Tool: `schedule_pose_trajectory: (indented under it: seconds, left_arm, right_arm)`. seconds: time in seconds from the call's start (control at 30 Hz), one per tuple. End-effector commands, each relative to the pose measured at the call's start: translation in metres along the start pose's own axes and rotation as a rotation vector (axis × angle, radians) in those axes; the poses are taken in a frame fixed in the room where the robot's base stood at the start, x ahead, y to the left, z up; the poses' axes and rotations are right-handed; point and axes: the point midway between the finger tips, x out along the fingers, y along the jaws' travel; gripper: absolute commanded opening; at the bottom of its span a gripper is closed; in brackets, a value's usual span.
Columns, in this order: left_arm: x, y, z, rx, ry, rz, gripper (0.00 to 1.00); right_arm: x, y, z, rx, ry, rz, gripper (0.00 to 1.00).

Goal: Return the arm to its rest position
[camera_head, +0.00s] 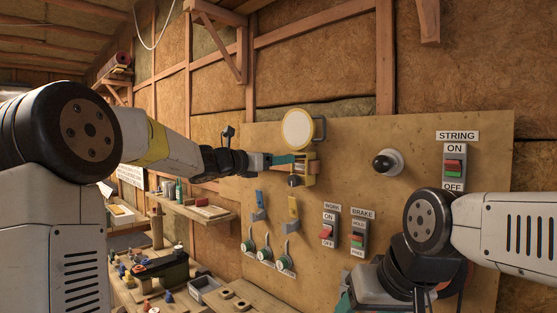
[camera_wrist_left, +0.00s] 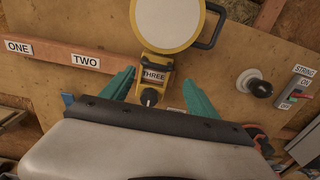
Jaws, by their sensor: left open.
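My left arm reaches in from the left to the wooden board. My left gripper (camera_head: 284,161) is at the yellow bracket (camera_head: 309,171), below a white disc with a yellow rim (camera_head: 298,128). I see gaps beside the bracket and nothing held. My right gripper (camera_head: 352,297) is low at the front, partly hidden by its own arm; its fingertips are unclear.
A shelf (camera_head: 195,208) and a cluttered bench (camera_head: 235,296) lie at left, below my left arm.

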Motion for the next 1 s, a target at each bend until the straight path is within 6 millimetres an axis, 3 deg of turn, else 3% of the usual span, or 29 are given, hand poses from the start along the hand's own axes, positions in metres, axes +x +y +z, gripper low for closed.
schedule_pose_trajectory:
  seconds: [0.17, 0.27, 0.37, 0.5, 0.63, 0.8, 0.9, 1.0]
  left_arm:
    - [-0.002, -0.004, -0.001, 0.024, 0.009, -0.005, 0.69]
    - [-0.012, -0.025, -0.007, 0.158, 0.059, -0.037, 0.69]
    - [-0.038, -0.065, -0.025, 0.434, 0.158, -0.111, 0.69]
    - [-0.103, -0.119, -0.07, 0.942, 0.334, -0.281, 0.69]
    - [-0.177, -0.151, -0.119, 1.391, 0.48, -0.486, 0.69]
    - [-0.276, -0.168, -0.179, 1.887, 0.621, -0.801, 0.69]
    - [-0.321, -0.17, -0.205, 2.089, 0.668, -0.97, 0.69]
    - [-0.35, -0.169, -0.222, 2.217, 0.694, -1.098, 0.69]
  right_arm:
    - [0.0, 0.0, 0.0, 0.0, 0.0, 0.0, 0.59]
    - [0.0, 0.0, 0.0, 0.0, 0.0, 0.0, 0.59]
    - [0.0, 0.0, 0.0, 0.0, 0.0, 0.0, 0.59]
    - [0.0, 0.0, 0.0, 0.0, 0.0, 0.0, 0.59]
    - [0.0, 0.0, 0.0, 0.0, 0.0, 0.0, 0.59]
    - [0.0, 0.0, 0.0, 0.0, 0.0, 0.0, 0.59]
    - [0.0, 0.0, 0.0, 0.0, 0.0, 0.0, 0.59]
    - [0.0, 0.0, 0.0, 0.0, 0.0, 0.0, 0.59]
